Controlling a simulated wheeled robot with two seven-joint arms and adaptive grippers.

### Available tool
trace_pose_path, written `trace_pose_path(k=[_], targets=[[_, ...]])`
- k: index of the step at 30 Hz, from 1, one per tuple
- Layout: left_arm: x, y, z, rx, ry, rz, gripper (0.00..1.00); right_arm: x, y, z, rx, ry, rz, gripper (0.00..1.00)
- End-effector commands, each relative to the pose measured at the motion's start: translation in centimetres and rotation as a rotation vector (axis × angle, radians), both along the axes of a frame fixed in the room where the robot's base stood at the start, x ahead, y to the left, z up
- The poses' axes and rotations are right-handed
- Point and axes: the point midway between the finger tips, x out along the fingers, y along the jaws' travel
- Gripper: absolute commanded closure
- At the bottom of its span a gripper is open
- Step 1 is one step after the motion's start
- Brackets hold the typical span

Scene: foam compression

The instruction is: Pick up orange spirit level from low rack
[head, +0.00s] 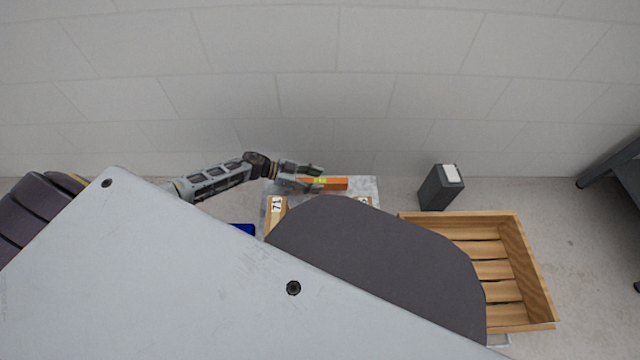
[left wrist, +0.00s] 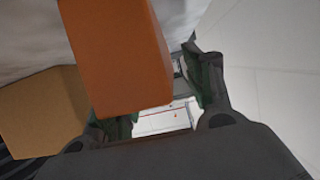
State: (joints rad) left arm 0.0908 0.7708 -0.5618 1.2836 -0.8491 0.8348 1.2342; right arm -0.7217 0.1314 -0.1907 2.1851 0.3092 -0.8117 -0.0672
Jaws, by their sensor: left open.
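The orange spirit level (head: 333,183) lies lengthwise on a low grey rack (head: 364,187) near the wall, with a yellow-green patch near its left end. In the left wrist view the orange level (left wrist: 118,55) is large and close, reaching down between the fingers. My left gripper (head: 316,176) is open at the level's left end, with its fingers on either side of that end. It also shows in the left wrist view (left wrist: 160,110). I cannot tell whether the fingers touch the level. My right gripper is not in view.
A cardboard box marked 71 (head: 275,208) sits on the rack, close below the level; a brown box (left wrist: 40,110) shows in the left wrist view. A dark container (head: 440,188) and a wooden slatted crate (head: 538,275) stand to the right. My own body hides the rack's front.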

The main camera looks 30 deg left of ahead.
Motion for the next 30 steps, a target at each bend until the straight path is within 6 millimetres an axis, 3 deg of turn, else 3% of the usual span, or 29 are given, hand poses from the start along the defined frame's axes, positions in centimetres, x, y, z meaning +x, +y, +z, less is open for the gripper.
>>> trace_pose_path(k=[2, 13, 30], targets=[[0.0, 0.02, -0.01, 0.0, 0.0, 0.0, 0.53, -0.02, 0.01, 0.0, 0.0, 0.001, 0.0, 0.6], [-0.01, 0.04, -0.01, 0.0, 0.0, 0.0, 1.0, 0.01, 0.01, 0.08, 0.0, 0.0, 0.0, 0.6], [0.03, 0.07, 0.91, 0.0, -0.001, 0.0, 1.0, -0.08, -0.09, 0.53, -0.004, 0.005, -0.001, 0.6]])
